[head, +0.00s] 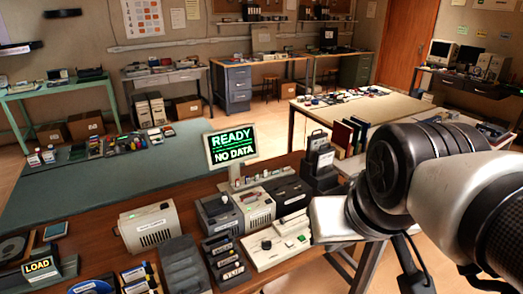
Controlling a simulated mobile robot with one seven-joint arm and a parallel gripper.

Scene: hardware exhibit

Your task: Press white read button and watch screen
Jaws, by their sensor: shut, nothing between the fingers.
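The screen (231,145) stands on a post behind the row of devices. It reads "READY" and "NO DATA" in green and white on black. A low white box (277,243) sits at the bench's front edge, with a dark round knob and small controls on top. I cannot make out which control is the white read button.
Two grey-cream devices (149,227) (255,206) and dark slotted racks (226,262) crowd the wooden bench. A "LOAD" sign (38,266) stands at the far left. Upright books (348,136) stand on the white-topped table behind my arm. A green-topped table (110,185) lies behind the bench, mostly clear.

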